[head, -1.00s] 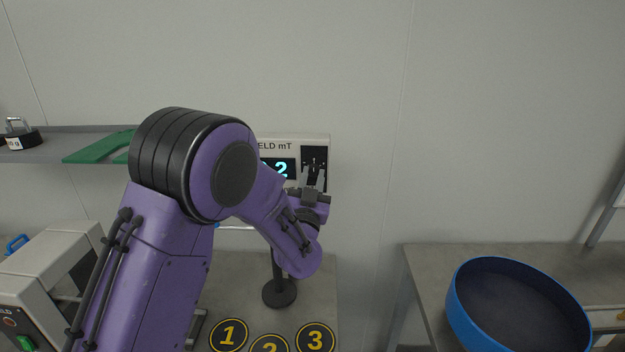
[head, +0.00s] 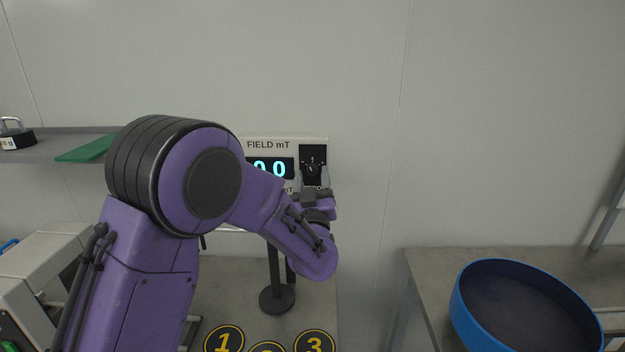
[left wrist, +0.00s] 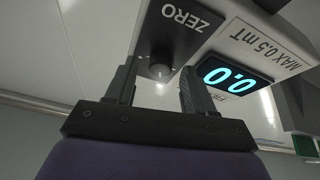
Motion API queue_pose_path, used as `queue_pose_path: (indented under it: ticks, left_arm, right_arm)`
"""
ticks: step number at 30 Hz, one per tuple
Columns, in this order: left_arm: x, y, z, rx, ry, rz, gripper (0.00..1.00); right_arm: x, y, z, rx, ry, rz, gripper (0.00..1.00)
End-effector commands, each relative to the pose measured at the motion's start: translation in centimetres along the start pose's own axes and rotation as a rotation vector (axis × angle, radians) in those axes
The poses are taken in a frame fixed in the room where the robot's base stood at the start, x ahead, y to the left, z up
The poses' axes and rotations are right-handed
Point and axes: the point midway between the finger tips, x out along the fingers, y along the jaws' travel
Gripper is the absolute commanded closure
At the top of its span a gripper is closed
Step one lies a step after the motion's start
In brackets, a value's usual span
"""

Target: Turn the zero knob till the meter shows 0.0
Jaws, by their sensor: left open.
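The field meter (head: 287,143) stands at the back with a lit display (head: 270,168) that reads 0.0. The left wrist view shows the same 0.0 on the display (left wrist: 235,77), upside down. The black zero knob (head: 312,168) sits on a dark plate at the meter's right; it also shows in the left wrist view (left wrist: 160,70) beside the word ZERO. My left gripper (head: 312,186) is open and empty just in front of and below the knob. In the left wrist view its fingers (left wrist: 157,88) stand apart on either side of the knob, with gaps between.
A blue round bowl (head: 525,310) sits on the right-hand table. Numbered discs (head: 314,342) lie on the bench below the meter. A shelf (head: 55,152) at left bears a padlock-shaped weight (head: 15,137) and a green piece (head: 87,149). The wall right of the meter is clear.

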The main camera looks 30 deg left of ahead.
Motion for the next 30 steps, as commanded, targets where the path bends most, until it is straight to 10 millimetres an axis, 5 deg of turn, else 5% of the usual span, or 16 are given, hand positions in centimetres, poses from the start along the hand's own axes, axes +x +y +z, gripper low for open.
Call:
queue_pose_path:
  ticks: [14, 30]
  left_arm:
    - [-9.6, 0.0, 0.3, 0.000, -0.001, 0.003, 0.47]
    - [-10.3, 0.0, 0.0, 0.000, -0.001, 0.001, 0.47]
  right_arm:
    - [3.7, -0.3, 1.5, 0.000, 0.000, 0.000, 0.57]
    - [3.7, -0.3, 1.5, 0.000, 0.000, 0.000, 0.57]
